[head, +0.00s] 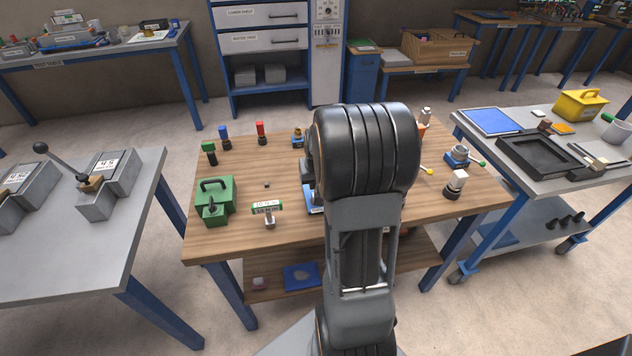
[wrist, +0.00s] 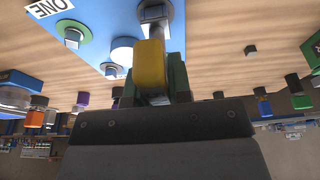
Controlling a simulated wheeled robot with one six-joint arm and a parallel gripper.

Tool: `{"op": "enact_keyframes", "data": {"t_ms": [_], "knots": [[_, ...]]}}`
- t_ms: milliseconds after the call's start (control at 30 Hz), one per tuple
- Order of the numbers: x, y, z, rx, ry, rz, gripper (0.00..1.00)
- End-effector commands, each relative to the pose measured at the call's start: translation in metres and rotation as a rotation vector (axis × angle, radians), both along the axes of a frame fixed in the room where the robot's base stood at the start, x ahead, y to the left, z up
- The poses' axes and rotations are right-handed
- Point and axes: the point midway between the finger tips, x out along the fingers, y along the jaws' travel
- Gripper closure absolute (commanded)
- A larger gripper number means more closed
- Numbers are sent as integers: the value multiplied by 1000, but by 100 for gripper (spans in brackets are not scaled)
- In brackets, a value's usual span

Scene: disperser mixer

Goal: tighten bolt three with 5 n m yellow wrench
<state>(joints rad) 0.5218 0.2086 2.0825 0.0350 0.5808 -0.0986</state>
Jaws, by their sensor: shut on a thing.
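In the wrist view, my gripper (wrist: 150,88) is shut on a yellow block-like piece, seemingly the yellow wrench (wrist: 151,66). Its far end meets or overlaps a grey bolt-like part (wrist: 155,12) on a blue plate (wrist: 98,22); I cannot tell whether they are engaged. The plate bears a label reading "ONE" (wrist: 48,6). Other bolt-like parts stand on it, one at the left (wrist: 73,36) and one near the wrench (wrist: 110,68). I cannot tell which is bolt three. In the head view, my arm hides the gripper, the wrench and most of the plate, leaving a blue edge (head: 315,205).
The wooden workbench (head: 240,235) carries a green box (head: 214,203), a small labelled stand (head: 268,212), and red (head: 261,130) and blue (head: 224,133) upright items. A grey bench (head: 60,260) stands left. A trolley with a black tray (head: 530,158) stands right.

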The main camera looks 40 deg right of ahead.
Motion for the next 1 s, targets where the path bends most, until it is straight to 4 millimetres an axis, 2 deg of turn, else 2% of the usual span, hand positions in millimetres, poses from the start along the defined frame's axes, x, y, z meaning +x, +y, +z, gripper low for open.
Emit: {"op": "enact_keyframes", "data": {"t_ms": [167, 200, 400, 633, 1000], "knots": [[0, 0, 0, 0, 0, 0, 100], [0, 0, 0, 0, 0, 0, 84], [0, 0, 0, 0, 0, 0, 100], [0, 0, 0, 0, 0, -42, 100], [-1, -1, -2, -2, -1, -407, 100]]}}
